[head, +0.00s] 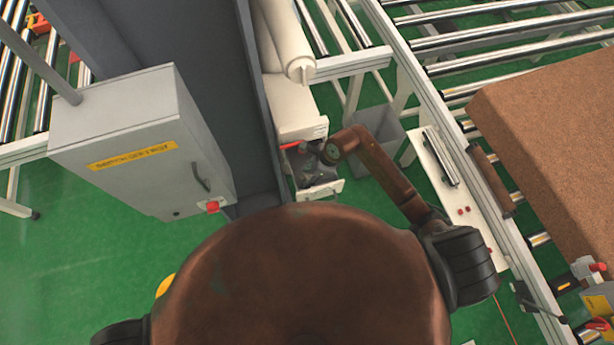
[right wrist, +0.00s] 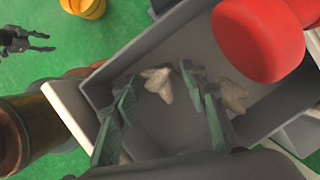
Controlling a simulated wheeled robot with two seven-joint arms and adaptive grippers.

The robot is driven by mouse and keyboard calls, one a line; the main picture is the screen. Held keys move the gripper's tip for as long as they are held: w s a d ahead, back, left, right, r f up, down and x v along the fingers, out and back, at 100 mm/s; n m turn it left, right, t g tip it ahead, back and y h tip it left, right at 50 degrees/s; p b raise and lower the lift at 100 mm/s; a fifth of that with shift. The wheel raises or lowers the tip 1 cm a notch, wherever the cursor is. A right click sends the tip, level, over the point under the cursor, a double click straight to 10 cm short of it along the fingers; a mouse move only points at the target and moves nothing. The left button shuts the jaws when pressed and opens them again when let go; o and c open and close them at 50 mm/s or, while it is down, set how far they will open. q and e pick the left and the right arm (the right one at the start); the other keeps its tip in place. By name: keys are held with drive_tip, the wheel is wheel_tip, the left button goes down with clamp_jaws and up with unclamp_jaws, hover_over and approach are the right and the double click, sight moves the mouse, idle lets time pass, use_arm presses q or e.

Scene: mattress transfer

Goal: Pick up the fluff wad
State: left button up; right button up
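Two pale, crumpled fluff wads lie in a grey drawer (right wrist: 95,92) in the right wrist view. One wad (right wrist: 158,82) shows between the fingertips of my right gripper (right wrist: 160,86); the other wad (right wrist: 233,95) is just beyond the right finger, partly hidden by it. The right gripper is open, with its fingers apart over the drawer; contact with a wad cannot be told. In the head view this gripper (head: 318,165) reaches down into the drawer (head: 325,191), and the wads cannot be made out. My left gripper (right wrist: 28,40) shows at the upper left of the wrist view, open and empty.
A large red rounded thing (right wrist: 262,38) stands close beside the drawer. A grey bin (head: 378,135) is right of the drawer, and a grey cabinet (head: 135,140) is left. A brown mattress (head: 570,130) lies on rollers at right. Green floor (head: 90,255) is clear at lower left.

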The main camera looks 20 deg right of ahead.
drive_tip(key=shift+f, duration=0.1)
drive_tip(key=shift+c, duration=0.4)
drive_tip(key=c, duration=0.6)
drive_tip(key=shift+c, duration=0.2)
